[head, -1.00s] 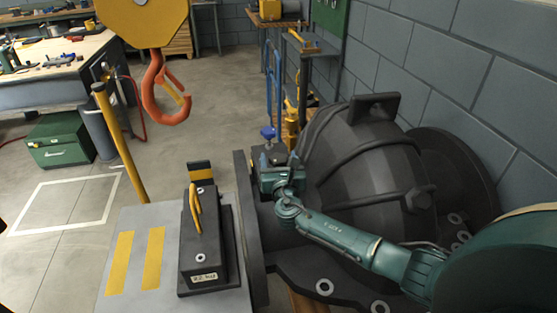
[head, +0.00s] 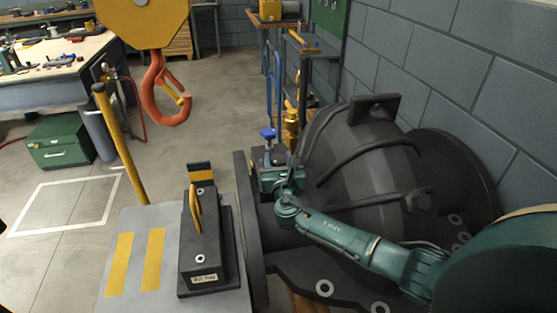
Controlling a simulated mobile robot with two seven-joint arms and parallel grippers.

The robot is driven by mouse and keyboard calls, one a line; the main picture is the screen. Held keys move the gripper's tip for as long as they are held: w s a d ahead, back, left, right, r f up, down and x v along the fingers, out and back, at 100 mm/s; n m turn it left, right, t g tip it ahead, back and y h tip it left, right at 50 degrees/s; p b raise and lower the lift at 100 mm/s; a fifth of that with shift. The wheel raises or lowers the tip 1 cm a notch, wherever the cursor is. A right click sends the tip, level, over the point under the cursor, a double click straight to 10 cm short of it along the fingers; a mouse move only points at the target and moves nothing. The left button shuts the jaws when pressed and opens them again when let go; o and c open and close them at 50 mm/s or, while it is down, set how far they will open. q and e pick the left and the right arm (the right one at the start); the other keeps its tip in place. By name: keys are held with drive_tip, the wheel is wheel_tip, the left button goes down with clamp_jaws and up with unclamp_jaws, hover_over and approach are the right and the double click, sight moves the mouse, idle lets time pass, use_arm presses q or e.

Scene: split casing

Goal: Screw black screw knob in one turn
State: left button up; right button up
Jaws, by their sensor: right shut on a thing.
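My right arm reaches in from the right across the front of the large dark casing (head: 370,170). My right gripper (head: 266,160) is at the casing's left flange, just below a blue knob (head: 267,133). It is shut on a small dark part there, which I take to be the black screw knob. The gripper body and the dark surroundings hide the knob, so its turn angle does not show. My left gripper is not in view.
A grey stand (head: 135,262) with yellow stripes carries a dark block with a yellow handle (head: 196,212) left of the casing. An orange crane hook (head: 163,95) hangs at upper left. A yellow post (head: 120,140) stands behind the stand.

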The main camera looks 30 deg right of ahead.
drive_tip(key=shift+h, duration=0.3)
drive_tip(key=shift+a+m+g+h, duration=0.1)
drive_tip(key=shift+m+g+h, duration=0.5)
drive_tip(key=shift+m+h, duration=0.55)
drive_tip(key=m+g+h+b, duration=0.1)
drive_tip(key=m+g+h, duration=0.1)
drive_tip(key=h, duration=0.1)
drive_tip(key=shift+f, duration=0.15)
drive_tip(key=shift+m+g+h+b, duration=0.65)
drive_tip(key=shift+m+g+h, duration=0.4)
drive_tip(key=shift+g+h, duration=0.15)
drive_tip(key=shift+m+g+h+b, duration=0.45)
drive_tip(key=shift+m+g+b, duration=0.15)
drive_tip(key=shift+g, duration=0.2)
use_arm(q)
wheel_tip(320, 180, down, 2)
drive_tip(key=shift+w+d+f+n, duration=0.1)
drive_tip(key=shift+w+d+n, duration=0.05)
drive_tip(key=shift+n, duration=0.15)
use_arm(e)
drive_tip(key=shift+g, duration=0.3)
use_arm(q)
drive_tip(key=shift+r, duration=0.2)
use_arm(e)
drive_tip(key=shift+m+h, duration=0.3)
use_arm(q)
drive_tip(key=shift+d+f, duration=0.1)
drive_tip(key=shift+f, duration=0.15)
use_arm(e)
drive_tip(key=o, duration=1)
